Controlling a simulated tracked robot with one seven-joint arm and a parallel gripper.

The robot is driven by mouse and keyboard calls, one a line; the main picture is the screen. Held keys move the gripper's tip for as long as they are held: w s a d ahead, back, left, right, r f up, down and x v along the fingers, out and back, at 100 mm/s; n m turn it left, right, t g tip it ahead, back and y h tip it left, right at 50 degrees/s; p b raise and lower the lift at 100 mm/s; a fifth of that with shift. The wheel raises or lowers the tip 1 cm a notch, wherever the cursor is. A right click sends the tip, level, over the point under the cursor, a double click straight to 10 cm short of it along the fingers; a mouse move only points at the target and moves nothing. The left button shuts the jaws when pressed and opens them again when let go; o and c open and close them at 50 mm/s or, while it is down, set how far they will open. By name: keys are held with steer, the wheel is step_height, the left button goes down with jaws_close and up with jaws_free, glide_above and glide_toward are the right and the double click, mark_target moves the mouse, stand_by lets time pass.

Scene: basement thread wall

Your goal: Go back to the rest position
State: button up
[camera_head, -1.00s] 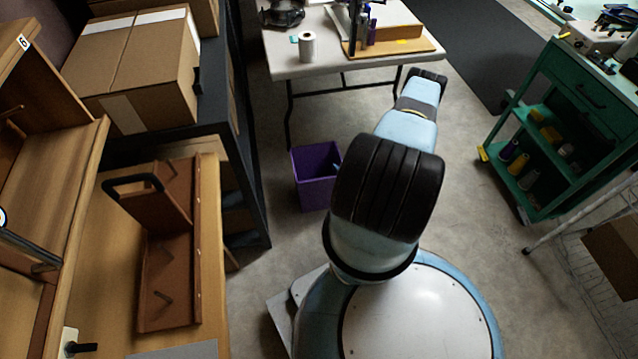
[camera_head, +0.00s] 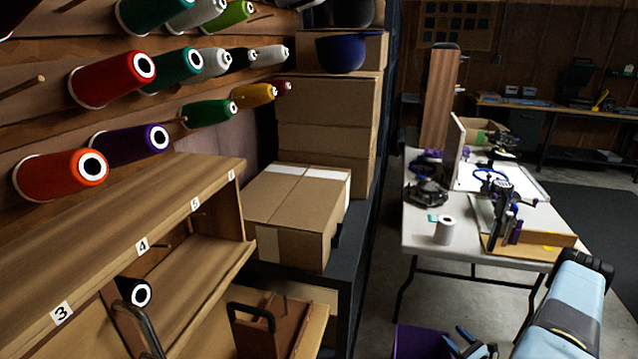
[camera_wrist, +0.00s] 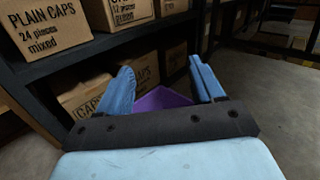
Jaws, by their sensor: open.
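My gripper (camera_wrist: 165,80) shows in the wrist view with its two blue fingers apart and nothing between them. Past the fingers is part of a purple bin (camera_wrist: 162,99), with boxes on a dark shelf behind. In the head view my gripper (camera_head: 472,345) is at the bottom edge, in front of the purple bin (camera_head: 415,343), and partly cut off. My light blue arm comes in from the lower right.
A white table (camera_head: 425,235) with tools and a paper roll (camera_head: 445,230) stands beyond my arm. A dark shelf with a cardboard box (camera_head: 290,215) is left of it. A wooden thread rack (camera_head: 110,240) and coloured spools line the left wall. Open floor lies right in the wrist view.

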steer(key=w+a+r+n+g+y, duration=0.25)
steer(key=w+r+n+y, duration=0.2)
steer(key=r, duration=0.75)
steer(key=a+r+n+g, duration=0.4)
steer(key=a+r, duration=0.1)
steer(key=r, duration=0.5)
steer(key=a+r+n+g, duration=0.4)
steer(key=r, duration=0.6)
steer(key=a+r+n+g, duration=0.4)
steer(key=a+r+n, duration=0.1)
steer(key=r, duration=0.5)
steer(key=s+a+r+n+g+h, duration=0.1)
steer(key=s+a+r+n+h, duration=0.25)
steer(key=s+r, duration=0.35)
steer(key=s+a+r+n+g+h, duration=0.1)
steer(key=s+a+r+n+h, duration=0.3)
steer(key=r, duration=0.5)
steer(key=s+r+n+t+h, duration=0.2)
steer(key=s+r, duration=0.3)
steer(key=s, duration=0.4)
steer(key=s+r+n+t+h, duration=0.2)
steer(key=s+r+t+h, duration=0.1)
steer(key=s, duration=0.7)
steer(key=shift+s+a+r+n+t, duration=0.15)
steer(key=shift+a+r+n+t, duration=0.25)
steer(key=shift+r, duration=0.85)
steer(key=shift+c, duration=0.3)
